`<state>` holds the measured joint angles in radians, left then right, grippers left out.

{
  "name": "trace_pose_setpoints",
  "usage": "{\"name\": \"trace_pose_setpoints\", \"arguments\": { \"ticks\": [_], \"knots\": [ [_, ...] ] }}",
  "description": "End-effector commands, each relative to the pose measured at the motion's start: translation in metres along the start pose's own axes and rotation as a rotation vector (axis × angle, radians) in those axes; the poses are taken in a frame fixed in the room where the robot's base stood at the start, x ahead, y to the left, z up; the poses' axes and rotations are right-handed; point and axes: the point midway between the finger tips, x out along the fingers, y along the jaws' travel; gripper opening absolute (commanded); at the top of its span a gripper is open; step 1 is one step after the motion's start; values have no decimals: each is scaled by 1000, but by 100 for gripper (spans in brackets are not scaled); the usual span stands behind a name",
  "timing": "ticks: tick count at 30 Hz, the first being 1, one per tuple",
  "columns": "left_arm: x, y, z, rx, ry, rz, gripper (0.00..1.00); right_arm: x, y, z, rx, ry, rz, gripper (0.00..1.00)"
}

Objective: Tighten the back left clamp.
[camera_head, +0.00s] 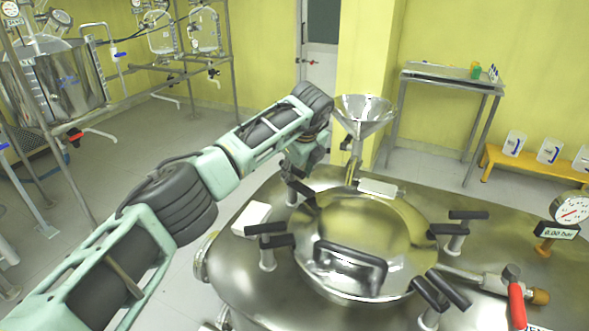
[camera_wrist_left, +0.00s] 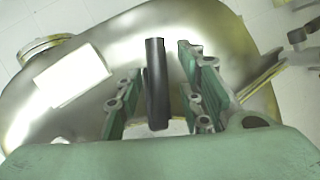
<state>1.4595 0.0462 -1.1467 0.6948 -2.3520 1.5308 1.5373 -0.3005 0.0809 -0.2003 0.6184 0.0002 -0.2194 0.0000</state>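The steel reactor lid (camera_head: 375,235) has a curved black handle (camera_head: 350,256) on top and clamps with black handles around its rim. The back left clamp (camera_head: 301,188) is partly hidden by my left gripper (camera_head: 296,168), which reaches down over it from behind and above. In the left wrist view, the black clamp handle (camera_wrist_left: 156,85) lies lengthwise between the two green fingers of my left gripper (camera_wrist_left: 160,62). The fingers are apart, with a visible gap on each side of the handle. My right gripper is not in view.
Other clamps stand at the front left (camera_head: 268,250), right (camera_head: 456,232) and front right (camera_head: 432,298) of the lid. A steel funnel (camera_head: 364,112) rises just behind the gripper. A red-handled valve (camera_head: 516,300) and gauge (camera_head: 571,209) are at the right.

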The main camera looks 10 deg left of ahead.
Motion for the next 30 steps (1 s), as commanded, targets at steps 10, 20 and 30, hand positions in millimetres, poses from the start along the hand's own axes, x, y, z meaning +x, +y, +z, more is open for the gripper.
{"name": "trace_pose_setpoints", "arguments": {
  "ticks": [10, 20, 30],
  "knots": [
    [-54, -2, 0, 2, -2, -6, 35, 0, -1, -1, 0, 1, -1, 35],
    [-110, -2, -1, 1, 0, -3, 35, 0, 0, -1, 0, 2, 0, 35],
    [-120, -1, -1, 1, 0, -2, 35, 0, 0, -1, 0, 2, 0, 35]
  ]
}}
